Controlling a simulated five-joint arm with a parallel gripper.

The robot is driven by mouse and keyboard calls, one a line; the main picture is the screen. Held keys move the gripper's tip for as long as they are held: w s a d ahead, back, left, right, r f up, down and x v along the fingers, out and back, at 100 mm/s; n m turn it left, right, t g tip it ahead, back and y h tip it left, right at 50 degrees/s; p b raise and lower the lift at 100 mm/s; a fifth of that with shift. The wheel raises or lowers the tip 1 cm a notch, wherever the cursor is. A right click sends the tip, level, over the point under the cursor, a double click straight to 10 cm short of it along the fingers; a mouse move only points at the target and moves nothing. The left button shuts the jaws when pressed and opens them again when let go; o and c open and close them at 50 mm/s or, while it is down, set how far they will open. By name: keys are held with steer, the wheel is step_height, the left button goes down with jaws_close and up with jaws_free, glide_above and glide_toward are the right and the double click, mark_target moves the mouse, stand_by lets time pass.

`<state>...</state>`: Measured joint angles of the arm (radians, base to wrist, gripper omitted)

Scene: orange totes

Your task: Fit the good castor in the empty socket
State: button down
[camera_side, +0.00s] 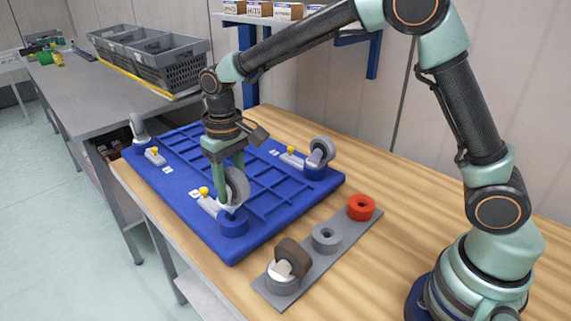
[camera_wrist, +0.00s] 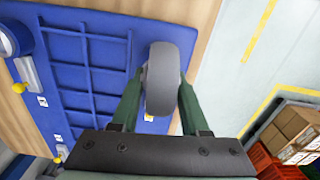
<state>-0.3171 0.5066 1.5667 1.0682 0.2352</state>
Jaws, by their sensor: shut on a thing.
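My gripper (camera_side: 226,178) is shut on a castor with a grey wheel (camera_side: 237,187), held upright, wheel up. The wheel also shows between the fingers in the wrist view (camera_wrist: 162,80). The castor's pale lower end is at the round blue socket (camera_side: 232,224) on the near corner of the upturned blue dolly (camera_side: 262,222). I cannot tell how deep it sits. A grey latch with a yellow knob (camera_side: 204,191) lies beside that socket. A castor with a brown wheel (camera_side: 292,256) leans in a holder on the grey strip (camera_side: 262,287).
Other castors stand at the dolly's left (camera_side: 138,126) and right (camera_side: 321,151) corners. The strip also has an empty grey ring (camera_side: 326,238) and a red ring (camera_side: 361,207). A grey crate (camera_side: 150,54) is on the far bench. Bare wooden bench lies right of the strip.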

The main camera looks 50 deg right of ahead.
mark_target(233, 200)
steer(key=shift+f, duration=1.9)
stand_by(0.6)
steer(key=shift+c, duration=1.6)
jaws_free()
step_height(233, 200, up, 12)
steer(key=shift+f, duration=0.25)
steer(key=shift+r, duration=0.3)
steer(key=s+d+r+t, duration=0.1)
steer(key=s+d+t, duration=0.1)
steer(key=s+d, duration=0.5)
steer(key=s+d+r+m+t, duration=0.1)
steer(key=s+d+t, duration=0.2)
steer(key=s+d, duration=0.4)
steer(key=shift+s+d+r+t, duration=0.2)
steer(key=shift+s+r+t, duration=0.15)
steer(key=shift+s, duration=0.35)
